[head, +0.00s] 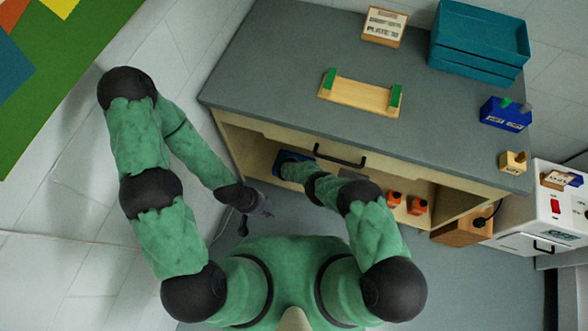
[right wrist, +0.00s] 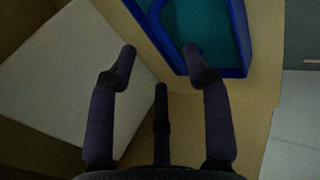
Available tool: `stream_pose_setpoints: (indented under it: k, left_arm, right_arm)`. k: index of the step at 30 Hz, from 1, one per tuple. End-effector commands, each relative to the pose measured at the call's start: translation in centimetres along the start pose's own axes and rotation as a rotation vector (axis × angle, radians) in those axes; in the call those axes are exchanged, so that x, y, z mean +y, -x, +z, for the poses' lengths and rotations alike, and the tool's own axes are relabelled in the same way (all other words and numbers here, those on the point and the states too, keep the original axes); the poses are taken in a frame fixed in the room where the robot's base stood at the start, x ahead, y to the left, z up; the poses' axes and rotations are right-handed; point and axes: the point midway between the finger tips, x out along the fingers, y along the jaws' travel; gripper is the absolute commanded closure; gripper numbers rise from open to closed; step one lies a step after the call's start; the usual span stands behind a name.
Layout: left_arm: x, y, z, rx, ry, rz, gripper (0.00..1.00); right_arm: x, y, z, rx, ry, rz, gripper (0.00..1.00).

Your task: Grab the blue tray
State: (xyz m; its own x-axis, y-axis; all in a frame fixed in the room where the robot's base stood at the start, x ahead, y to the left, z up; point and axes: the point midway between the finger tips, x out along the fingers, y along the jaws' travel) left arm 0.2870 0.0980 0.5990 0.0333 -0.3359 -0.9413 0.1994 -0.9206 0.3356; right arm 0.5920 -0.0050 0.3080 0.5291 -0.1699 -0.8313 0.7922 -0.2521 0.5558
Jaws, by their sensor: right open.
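The blue tray (right wrist: 243,35) has a raised blue rim and a teal inside. It lies at the top of the right wrist view, on a tan wooden surface. In the head view, a bit of it (head: 284,157) shows inside the open bench compartment, mostly hidden by my right arm. My right gripper (right wrist: 160,55) is open and empty; its right fingertip overlaps the tray's near rim in the picture, and I cannot tell if they touch. My left gripper (head: 262,207) hangs in front of the bench, away from the tray; its jaws are too small to read.
The grey bench top (head: 290,75) carries a wooden cradle (head: 358,95), a sign (head: 384,26), stacked teal trays (head: 478,45) and a blue box (head: 505,114). Orange bottles (head: 417,206) stand in the compartment. A white panel (right wrist: 65,85) lies left of my right gripper.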

Motion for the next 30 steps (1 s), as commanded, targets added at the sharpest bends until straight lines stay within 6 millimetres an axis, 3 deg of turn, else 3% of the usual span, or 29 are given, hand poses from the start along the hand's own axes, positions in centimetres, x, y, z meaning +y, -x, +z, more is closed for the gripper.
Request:
stream_pose_setpoints:
  k: [3,13,24,30]
  left_arm:
    - [-0.4,-1.2,0.0,0.000,0.000,0.000,0.60]
    - [-0.8,-2.2,-0.1,0.000,0.000,0.000,0.60]
    - [-2.0,-5.6,-0.2,0.000,0.000,0.000,0.60]
    - [-2.2,-6.1,-0.2,0.000,0.000,0.000,0.60]
  right_arm:
    - [-0.2,-1.5,0.0,0.001,-0.001,0.000,0.51]
    - [-0.1,-2.8,0.0,0.000,-0.001,0.000,0.51]
    - [-0.5,-6.6,0.0,0.000,-0.002,-0.001,0.51]
    - [-0.3,-7.2,0.0,0.001,-0.002,-0.001,0.51]
